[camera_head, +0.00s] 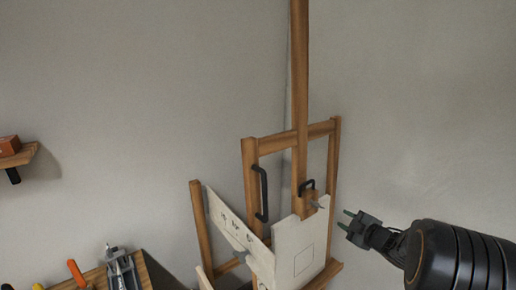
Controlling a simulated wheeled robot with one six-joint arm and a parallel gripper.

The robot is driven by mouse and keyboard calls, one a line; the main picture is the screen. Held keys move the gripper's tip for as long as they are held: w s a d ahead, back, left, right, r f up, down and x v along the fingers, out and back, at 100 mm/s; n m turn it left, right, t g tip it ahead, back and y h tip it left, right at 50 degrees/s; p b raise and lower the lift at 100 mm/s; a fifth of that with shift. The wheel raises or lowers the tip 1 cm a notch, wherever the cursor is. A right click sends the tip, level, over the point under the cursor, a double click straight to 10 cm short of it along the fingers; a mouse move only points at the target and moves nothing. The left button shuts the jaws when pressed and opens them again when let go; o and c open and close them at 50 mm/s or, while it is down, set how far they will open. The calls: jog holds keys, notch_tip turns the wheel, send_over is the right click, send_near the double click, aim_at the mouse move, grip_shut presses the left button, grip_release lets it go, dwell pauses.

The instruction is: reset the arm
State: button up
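My gripper (348,220) is at the right of the head view, on the end of my black arm that enters from the right edge. Its two thin fingers point left and stand apart with a gap between them. Nothing shows between them. In the picture the fingertips are a little right of the wooden easel's (335,160) right post and near its small clamp block (309,205). I cannot tell the depth between them.
The easel stands in the corner with white boards (300,252) on it and a black handle (261,193). A wooden shelf (28,156) with a reddish-brown block (9,146) is at the left. Tools, including a grey one (122,268), lie at the lower left. The right wall is bare.

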jog(key=s+d+f+m+g+h, duration=0.1)
jog(key=d+f+m+h, duration=0.3)
jog(key=d+m+h, duration=0.25)
jog(key=s+a+m+g+h+b, duration=0.1)
jog(key=s+m+g+h, duration=0.3)
jog(key=s+m+g, duration=0.4)
jog(key=s+a+r+y+b, duration=0.1)
jog(key=s+a+y, duration=0.1)
jog(key=s+a, duration=0.5)
jog(key=s+a+r+y+b, duration=0.2)
jog(key=s+a, duration=0.5)
jog(key=a, duration=0.6)
jog(key=shift+s+a+m+y, duration=0.2)
jog(key=shift+a+m+y, duration=0.15)
